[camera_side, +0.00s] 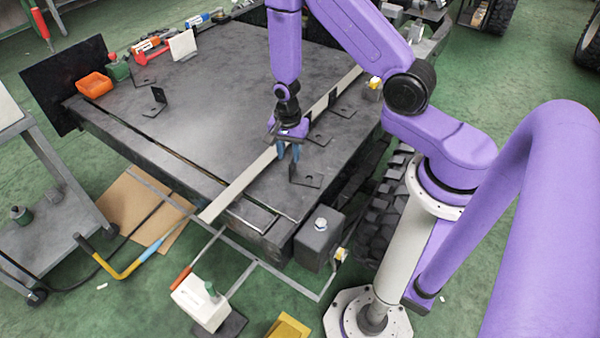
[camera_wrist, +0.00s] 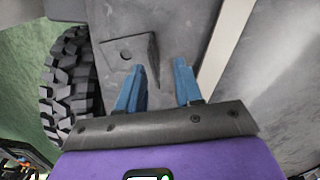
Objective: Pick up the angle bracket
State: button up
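Several dark angle brackets are on the grey chassis deck. The nearest to my gripper is a bracket (camera_side: 308,180) lying on its holed plate near the deck's front right, with its other plate standing up. My gripper (camera_side: 288,156) points down over the deck, above and behind the bracket in the side view. In the wrist view my gripper (camera_wrist: 160,70) has its two blue fingers apart, with nothing held between them.
A long pale strip (camera_side: 237,187) crosses the deck beside my gripper. Other brackets lie at the right (camera_side: 319,136) and upper left (camera_side: 155,103). An orange bin (camera_side: 94,85) and tools line the far left edge. A tyre (camera_wrist: 72,85) stands beside the deck.

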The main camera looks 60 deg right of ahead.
aim_at(292, 164)
jog(key=shift+s+d+f, duration=0.15)
jog(key=shift+s+f, duration=0.05)
jog(key=shift+f, duration=1.15)
jog(key=shift+s+d+f, duration=0.1)
jog(key=shift+s+f, duration=0.05)
jog(key=shift+f, duration=1.2)
jog(key=shift+c, duration=0.3)
grip_shut()
